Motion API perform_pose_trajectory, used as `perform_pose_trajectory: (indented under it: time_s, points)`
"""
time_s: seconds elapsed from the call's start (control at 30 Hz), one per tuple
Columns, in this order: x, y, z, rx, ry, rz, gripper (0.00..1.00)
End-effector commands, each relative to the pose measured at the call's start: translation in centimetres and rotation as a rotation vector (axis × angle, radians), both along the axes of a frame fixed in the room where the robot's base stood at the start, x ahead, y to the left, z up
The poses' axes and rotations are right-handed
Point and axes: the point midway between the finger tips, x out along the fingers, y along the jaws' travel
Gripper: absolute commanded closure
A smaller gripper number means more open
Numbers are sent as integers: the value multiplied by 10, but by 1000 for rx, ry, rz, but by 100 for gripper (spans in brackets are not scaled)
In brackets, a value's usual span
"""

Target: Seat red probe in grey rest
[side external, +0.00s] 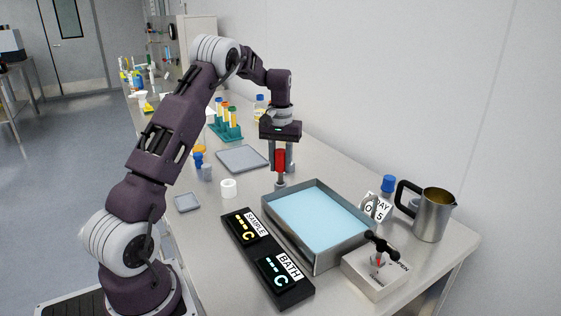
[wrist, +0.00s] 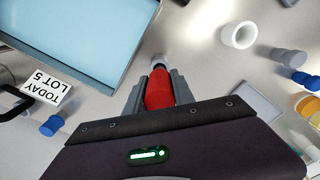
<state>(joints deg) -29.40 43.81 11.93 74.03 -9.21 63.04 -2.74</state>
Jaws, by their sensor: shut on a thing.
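My gripper (side external: 281,166) is shut on the red probe (side external: 280,158), which hangs upright between the two grey fingers. In the wrist view, the red probe (wrist: 159,88) shows between the fingers of my gripper (wrist: 158,78). A small grey piece (side external: 280,186) is directly below the probe in the side view, near the table top. It also shows at the probe's far end in the wrist view (wrist: 158,60). I cannot tell whether this is the grey rest or the probe's own tip, or whether probe and rest touch.
A tray of blue liquid (side external: 264,212) stands close in front. A black SAMPLE/BATH display (side external: 238,234), valve box (side external: 375,279), metal jug (side external: 433,214) and white ring (side external: 229,188) are nearby. A flat grey tray (side external: 242,158) and tube rack (side external: 225,126) lie behind.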

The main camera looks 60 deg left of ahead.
Motion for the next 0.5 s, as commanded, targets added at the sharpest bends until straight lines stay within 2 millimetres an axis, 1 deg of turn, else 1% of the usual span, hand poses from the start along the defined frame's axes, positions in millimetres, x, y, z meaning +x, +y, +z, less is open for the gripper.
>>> perform_pose_trajectory:
  time_s: [0.5]
  points:
    - [0,0,-13,-1,1,0,100]
